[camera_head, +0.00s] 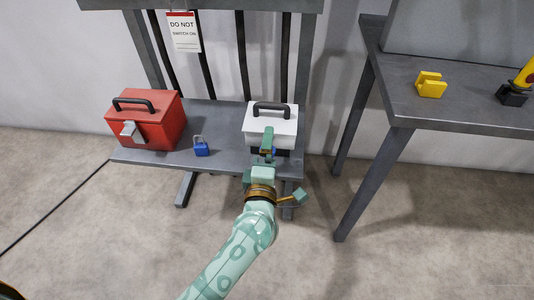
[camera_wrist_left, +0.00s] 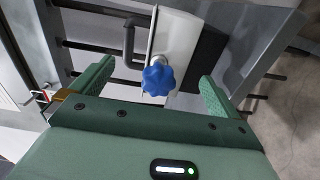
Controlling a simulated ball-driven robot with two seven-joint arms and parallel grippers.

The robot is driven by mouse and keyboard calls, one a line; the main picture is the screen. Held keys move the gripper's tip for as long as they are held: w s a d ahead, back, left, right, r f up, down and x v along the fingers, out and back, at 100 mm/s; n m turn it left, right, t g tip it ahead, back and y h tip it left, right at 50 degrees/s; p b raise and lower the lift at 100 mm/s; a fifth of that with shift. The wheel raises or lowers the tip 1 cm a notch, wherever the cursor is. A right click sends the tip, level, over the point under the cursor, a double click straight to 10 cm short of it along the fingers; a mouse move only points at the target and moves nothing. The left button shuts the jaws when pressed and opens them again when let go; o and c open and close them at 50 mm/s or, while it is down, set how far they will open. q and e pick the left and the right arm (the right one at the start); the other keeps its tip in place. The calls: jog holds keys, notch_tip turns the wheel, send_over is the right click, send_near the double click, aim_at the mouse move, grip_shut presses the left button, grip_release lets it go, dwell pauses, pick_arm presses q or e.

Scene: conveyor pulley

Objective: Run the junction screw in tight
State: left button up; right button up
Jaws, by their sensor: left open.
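The junction screw has a blue lobed knob (camera_wrist_left: 158,78) on the front of the white junction box (camera_head: 285,121), whose black handle is on top. In the head view only a bit of blue shows past my gripper. My left gripper (camera_head: 267,155) is in front of the box. In the left wrist view the gripper's green fingers (camera_wrist_left: 155,88) are open, one to each side of the knob, with clear gaps; the knob appears ahead of the palm and untouched. I cannot tell how deep the screw sits. My right gripper is not in view.
On the same grey bench (camera_head: 222,160) stand a red toolbox (camera_head: 158,122) and a blue padlock (camera_head: 201,148). A warning sign (camera_head: 184,32) hangs behind. A dark table (camera_head: 458,112) at right bears a yellow block (camera_head: 431,85) and a yellow-handled item (camera_head: 524,78).

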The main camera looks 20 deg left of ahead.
pick_arm(q)
jog(key=p+v, duration=0.1)
jog(key=v, duration=0.5)
jog(key=shift+s, duration=0.2)
jog(key=shift+r, duration=0.1)
